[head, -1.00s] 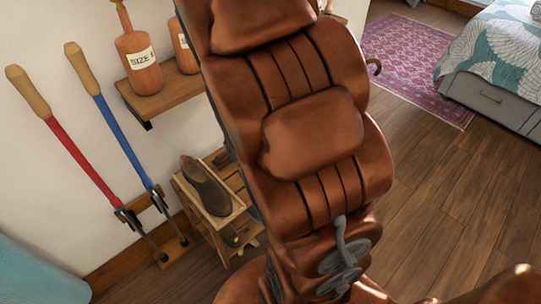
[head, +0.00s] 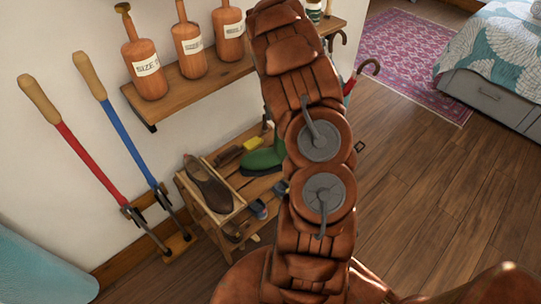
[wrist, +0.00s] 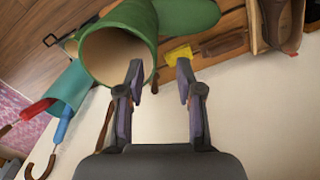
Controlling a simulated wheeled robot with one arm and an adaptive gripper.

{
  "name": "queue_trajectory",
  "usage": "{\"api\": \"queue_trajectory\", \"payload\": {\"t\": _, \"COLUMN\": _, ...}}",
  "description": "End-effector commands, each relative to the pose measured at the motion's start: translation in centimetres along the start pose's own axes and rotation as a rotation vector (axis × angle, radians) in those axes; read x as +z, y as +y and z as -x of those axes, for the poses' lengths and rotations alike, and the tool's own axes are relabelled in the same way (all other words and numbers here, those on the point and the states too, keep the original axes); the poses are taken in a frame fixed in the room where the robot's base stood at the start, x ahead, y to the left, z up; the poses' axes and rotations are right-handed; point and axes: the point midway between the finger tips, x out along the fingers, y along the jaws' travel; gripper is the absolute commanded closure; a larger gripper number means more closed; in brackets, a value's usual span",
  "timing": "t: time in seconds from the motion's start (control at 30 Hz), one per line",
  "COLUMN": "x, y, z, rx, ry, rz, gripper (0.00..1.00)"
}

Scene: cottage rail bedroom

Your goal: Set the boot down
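The green boot (head: 262,160) stands on a low wooden rack (head: 236,180), its toe pointing left in the head view. My arm hides part of its shaft there. In the wrist view the boot (wrist: 150,38) shows its round open top facing the camera, with its foot reaching right. My gripper (wrist: 160,76) is open, with a clear gap between the fingers and nothing held. Its left finger overlaps the boot's rim in the picture; I cannot tell if they touch. The gripper is hidden in the head view.
A brown shoe (head: 208,183) sits at the rack's left end, with brushes (head: 228,156) near it. A shelf (head: 200,88) of wooden size-labelled forms is above. Umbrellas (wrist: 62,125) stand beside the boot. Open floor (head: 430,190) lies right.

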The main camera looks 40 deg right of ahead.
Motion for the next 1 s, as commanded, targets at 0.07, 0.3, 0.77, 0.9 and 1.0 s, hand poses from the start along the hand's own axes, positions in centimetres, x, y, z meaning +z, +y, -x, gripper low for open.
{"api": "queue_trajectory", "payload": {"t": 0.07, "x": -0.2, "y": 0.2, "z": -0.4, "rx": -0.001, "ry": 0.002, "rz": -0.001, "gripper": 0.64}}
{"api": "queue_trajectory", "payload": {"t": 0.3, "x": -0.2, "y": 0.2, "z": -2.6, "rx": -0.001, "ry": 0.001, "rz": -0.001, "gripper": 0.64}}
{"api": "queue_trajectory", "payload": {"t": 0.77, "x": -0.5, "y": 0.7, "z": -6.6, "rx": -0.001, "ry": 0.002, "rz": -0.001, "gripper": 0.64}}
{"api": "queue_trajectory", "payload": {"t": 0.9, "x": -0.5, "y": 0.7, "z": -7.8, "rx": -0.002, "ry": 0.001, "rz": 0.0, "gripper": 0.64}}
{"api": "queue_trajectory", "payload": {"t": 1.0, "x": -0.5, "y": 0.7, "z": -7.9, "rx": -0.002, "ry": 0.003, "rz": -0.001, "gripper": 0.64}}
